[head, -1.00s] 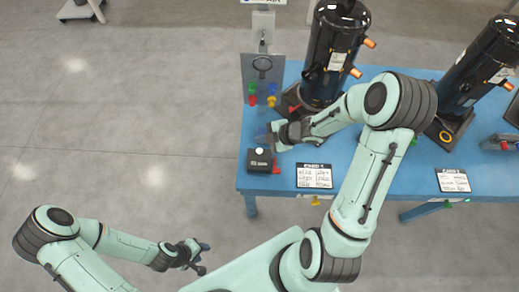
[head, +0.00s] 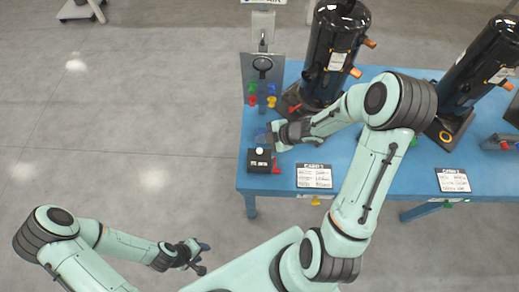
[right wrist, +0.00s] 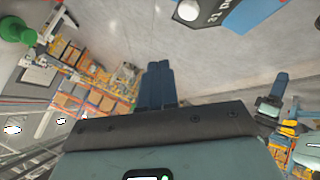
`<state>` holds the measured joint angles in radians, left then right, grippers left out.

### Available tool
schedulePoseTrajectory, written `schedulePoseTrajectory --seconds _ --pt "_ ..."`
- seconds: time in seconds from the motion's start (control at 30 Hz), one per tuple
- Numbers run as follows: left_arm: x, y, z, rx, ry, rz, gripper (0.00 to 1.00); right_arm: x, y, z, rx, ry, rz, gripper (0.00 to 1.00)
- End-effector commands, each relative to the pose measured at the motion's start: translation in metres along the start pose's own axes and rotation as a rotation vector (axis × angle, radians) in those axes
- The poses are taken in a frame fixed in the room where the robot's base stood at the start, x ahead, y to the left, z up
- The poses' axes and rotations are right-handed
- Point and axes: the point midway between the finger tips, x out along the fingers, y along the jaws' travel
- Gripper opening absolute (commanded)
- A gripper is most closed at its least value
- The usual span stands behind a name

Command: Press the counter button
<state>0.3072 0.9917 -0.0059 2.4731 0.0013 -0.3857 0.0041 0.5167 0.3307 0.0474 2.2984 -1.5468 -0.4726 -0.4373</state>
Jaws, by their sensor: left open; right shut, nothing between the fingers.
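The counter is a small black box (head: 260,165) with a round white button (head: 259,151) on top, near the left front corner of the blue table. My right gripper (head: 262,136) is just behind the box, shut and empty, and looks apart from the button. In the right wrist view its blue fingers (right wrist: 158,85) are together. The white button (right wrist: 187,10) and part of the box (right wrist: 222,10) show at the top edge there, beyond the fingertips. My left gripper (head: 205,258) is open and empty over the floor, left of the table.
The blue table (head: 385,160) bears a black compressor (head: 335,55) behind my right arm and another (head: 483,65) at the right. A grey panel (head: 262,75) with coloured knobs stands behind the box. A label card (head: 314,176) lies at the front edge.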

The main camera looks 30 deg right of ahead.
Motion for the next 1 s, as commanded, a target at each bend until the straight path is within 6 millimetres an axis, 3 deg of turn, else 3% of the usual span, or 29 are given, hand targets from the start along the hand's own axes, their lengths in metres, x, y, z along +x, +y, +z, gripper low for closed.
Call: schedulePoseTrajectory --seconds 0.47,0.73,1.0 --pt "0.0 0.0 0.0 0.0 0.0 0.0 0.43 0.0 0.0 0.0 0.0 0.0 0.0 0.0" --pt "-0.016 0.012 -0.017 0.008 0.021 0.007 0.43 -0.023 0.021 -0.019 -0.008 0.001 0.004 0.0" --pt "-0.017 0.012 -0.018 0.008 0.022 0.008 0.43 -0.027 0.019 -0.02 0.001 0.001 0.0 0.0"
